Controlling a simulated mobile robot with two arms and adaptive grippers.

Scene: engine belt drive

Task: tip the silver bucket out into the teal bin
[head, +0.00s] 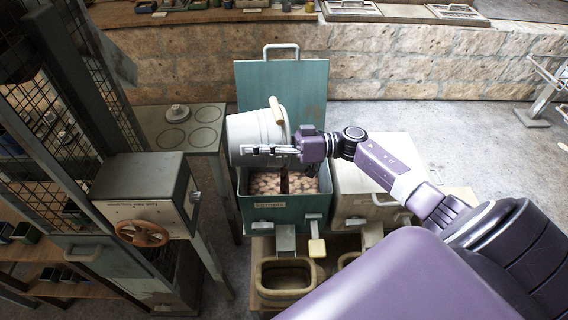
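The silver bucket (248,133) is pale grey with a tan grip on its handle (276,111). It is above the left part of the teal bin (283,222) and looks tilted. My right gripper (270,150) lies across the bucket's near side and appears shut on it; the exact contact is hard to see. The teal bin stands open, its lid (300,85) raised upright behind it. Pinkish-brown lumps (305,185) lie inside, around a dark divider. The bucket hides the bin's back left part. My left gripper is not in view.
A pale closed bin (365,180) stands right of the teal one. Pedals (286,240) and a tan tub (285,278) are in front. A grey box with a handwheel (142,233) and a table with round plates (188,125) stand left. Open floor lies at right.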

